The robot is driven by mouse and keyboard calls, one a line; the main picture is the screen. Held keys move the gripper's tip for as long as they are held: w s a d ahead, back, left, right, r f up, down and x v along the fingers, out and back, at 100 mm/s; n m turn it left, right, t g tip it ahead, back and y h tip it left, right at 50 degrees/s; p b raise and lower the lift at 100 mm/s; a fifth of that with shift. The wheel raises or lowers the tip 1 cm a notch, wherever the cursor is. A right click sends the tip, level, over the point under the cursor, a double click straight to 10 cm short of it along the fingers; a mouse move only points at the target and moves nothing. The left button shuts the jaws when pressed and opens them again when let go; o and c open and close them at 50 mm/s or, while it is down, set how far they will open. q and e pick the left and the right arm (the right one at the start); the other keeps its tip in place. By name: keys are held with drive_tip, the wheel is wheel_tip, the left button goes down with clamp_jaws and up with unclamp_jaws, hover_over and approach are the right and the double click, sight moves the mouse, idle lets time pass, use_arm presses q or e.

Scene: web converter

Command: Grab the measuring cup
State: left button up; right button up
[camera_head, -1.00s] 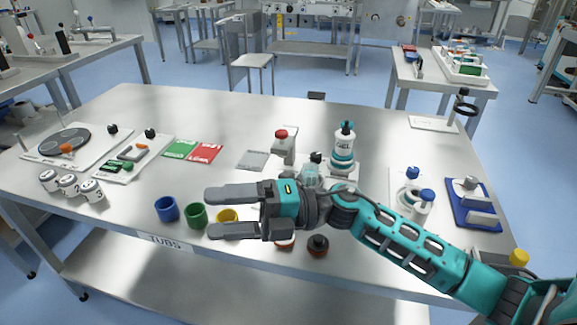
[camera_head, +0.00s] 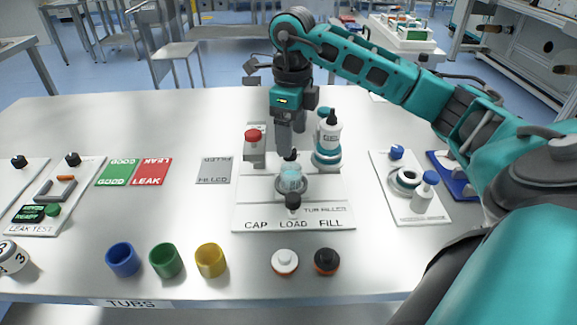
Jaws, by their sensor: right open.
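A small clear cup with a pale teal tint (camera_head: 291,179), which looks like the measuring cup, sits in a grey ring holder on the white tub filler plate (camera_head: 252,218). My right gripper (camera_head: 288,138) points down just behind and above the cup, apart from it as far as I can see. It is open and seen nearly edge-on, so the gap between its fingers is hard to see. Nothing shows between the fingers. My left gripper is out of view.
A gel bottle (camera_head: 328,140) stands close right of my gripper, and a red-topped post (camera_head: 254,144) close left. Blue (camera_head: 122,260), green (camera_head: 166,261) and yellow (camera_head: 211,260) tubs and two caps (camera_head: 285,262) line the front edge. A blue-capped bottle (camera_head: 424,193) stands right.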

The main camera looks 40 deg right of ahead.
sight(292, 167)
drive_tip(key=shift+s+a+f+b, duration=0.1)
drive_tip(key=shift+f+b, duration=0.1)
drive_tip(key=shift+f, duration=2)
drive_tip(key=shift+s+a+f+b, duration=0.1)
drive_tip(key=shift+f+b, duration=0.05)
drive_tip(key=shift+f, duration=2.05)
drive_tip(key=shift+c, duration=0.3)
drive_tip(key=c, duration=1.1)
